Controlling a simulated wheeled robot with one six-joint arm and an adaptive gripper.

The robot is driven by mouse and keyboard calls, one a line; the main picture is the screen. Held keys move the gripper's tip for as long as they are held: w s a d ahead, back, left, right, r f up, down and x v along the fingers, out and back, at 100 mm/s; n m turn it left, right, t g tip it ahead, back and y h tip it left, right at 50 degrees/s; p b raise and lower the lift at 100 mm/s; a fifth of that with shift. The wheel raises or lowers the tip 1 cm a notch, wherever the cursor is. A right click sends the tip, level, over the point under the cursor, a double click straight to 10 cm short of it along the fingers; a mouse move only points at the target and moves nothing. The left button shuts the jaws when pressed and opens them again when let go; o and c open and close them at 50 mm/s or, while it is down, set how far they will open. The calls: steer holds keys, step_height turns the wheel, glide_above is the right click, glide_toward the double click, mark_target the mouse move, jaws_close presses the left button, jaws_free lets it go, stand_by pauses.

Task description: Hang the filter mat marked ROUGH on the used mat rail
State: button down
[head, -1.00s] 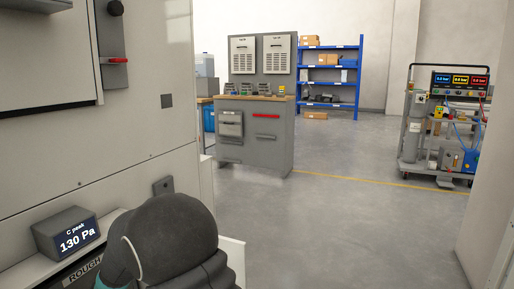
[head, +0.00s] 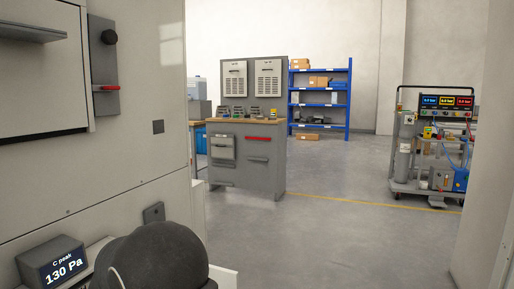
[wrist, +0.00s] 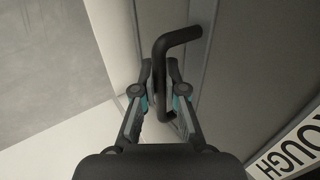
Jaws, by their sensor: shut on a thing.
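In the wrist view my gripper (wrist: 160,80) is shut on a black bent handle (wrist: 179,37). The handle stands in front of a grey surface. The white label reading ROUGH (wrist: 290,156) shows at the lower right of the wrist view, on a dark edge; most of the mat itself is out of frame. In the head view my dark arm covers the bottom, and my gripper and the label are hidden or out of frame. I cannot make out which thing is the used mat rail.
A grey bench (head: 235,180) with a red bar (head: 261,138) stands ahead. A blue shelf (head: 320,88) is behind it, a trolley (head: 408,150) right. The floor between is clear.

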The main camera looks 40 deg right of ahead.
steer(key=shift+r+p, duration=1.3)
steer(key=shift+r, duration=0.35)
steer(key=shift+b, duration=0.5)
steer(key=shift+b, duration=0.6)
stand_by(0.6)
steer(key=s+d+b, duration=0.6)
steer(key=s+d, duration=0.1)
steer(key=s, duration=0.3)
steer(key=shift+s+d, duration=0.15)
steer(key=shift+s, duration=0.25)
stand_by(0.9)
stand_by(0.5)
